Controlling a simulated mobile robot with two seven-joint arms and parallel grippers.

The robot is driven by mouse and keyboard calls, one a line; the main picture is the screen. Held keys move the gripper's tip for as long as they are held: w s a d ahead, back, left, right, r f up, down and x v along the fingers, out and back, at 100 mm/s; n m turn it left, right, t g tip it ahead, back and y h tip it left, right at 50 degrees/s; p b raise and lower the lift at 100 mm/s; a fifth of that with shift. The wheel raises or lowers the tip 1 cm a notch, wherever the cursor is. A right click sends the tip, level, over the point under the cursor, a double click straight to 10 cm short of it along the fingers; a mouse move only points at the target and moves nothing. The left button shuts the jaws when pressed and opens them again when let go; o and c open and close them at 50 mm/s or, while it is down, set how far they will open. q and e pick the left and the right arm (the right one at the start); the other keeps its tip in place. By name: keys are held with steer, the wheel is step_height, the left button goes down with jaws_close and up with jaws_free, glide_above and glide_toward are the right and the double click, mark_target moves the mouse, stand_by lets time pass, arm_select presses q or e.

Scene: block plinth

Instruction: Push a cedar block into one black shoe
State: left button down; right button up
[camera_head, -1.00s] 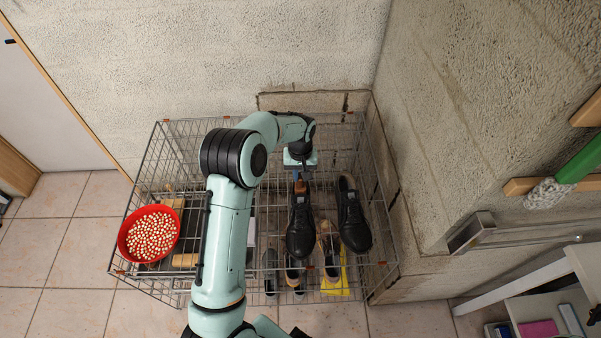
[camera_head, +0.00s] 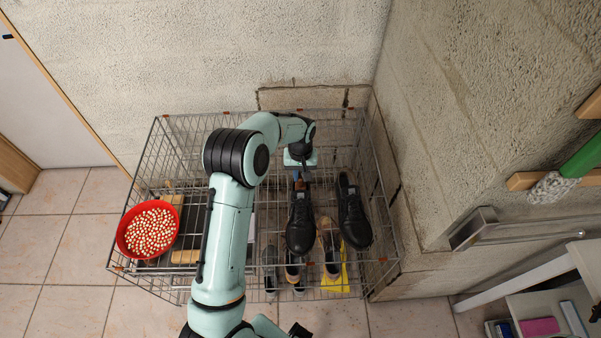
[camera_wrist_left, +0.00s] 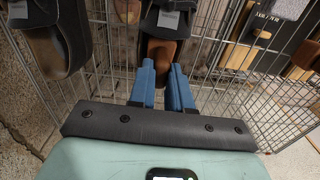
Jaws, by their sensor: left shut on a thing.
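Two black shoes lie side by side on top of the wire cage: the left black shoe (camera_head: 301,228) and the right black shoe (camera_head: 353,215). My left gripper (camera_head: 300,184) is at the heel opening of the left shoe, pointing down. In the left wrist view its blue fingers (camera_wrist_left: 167,90) are closed on the brown cedar block (camera_wrist_left: 159,52), which sits at the shoe's opening. How deep the block is in the shoe is hidden by the gripper. The right black shoe also shows in the left wrist view (camera_wrist_left: 74,35), with a bare brown insole. My right gripper is not in view.
A red bowl (camera_head: 122,240) of pale round pieces stands at the left of the wire cage (camera_head: 165,130). More shoes and a yellow item (camera_head: 338,282) are lower in the cage. Concrete walls rise behind and to the right.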

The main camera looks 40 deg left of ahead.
arm_select(q)
steer(key=shift+f+b, duration=0.35)
steer(key=shift+f, duration=0.65)
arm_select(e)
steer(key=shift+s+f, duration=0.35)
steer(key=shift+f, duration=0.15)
arm_select(q)
steer(key=c, duration=0.5)
jaws_free()
steer(key=shift+r+p, duration=1.05)
steer(key=shift+r, duration=1.5)
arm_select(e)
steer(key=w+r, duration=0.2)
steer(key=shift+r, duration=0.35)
arm_select(q)
steer(key=shift+s+f, duration=0.1)
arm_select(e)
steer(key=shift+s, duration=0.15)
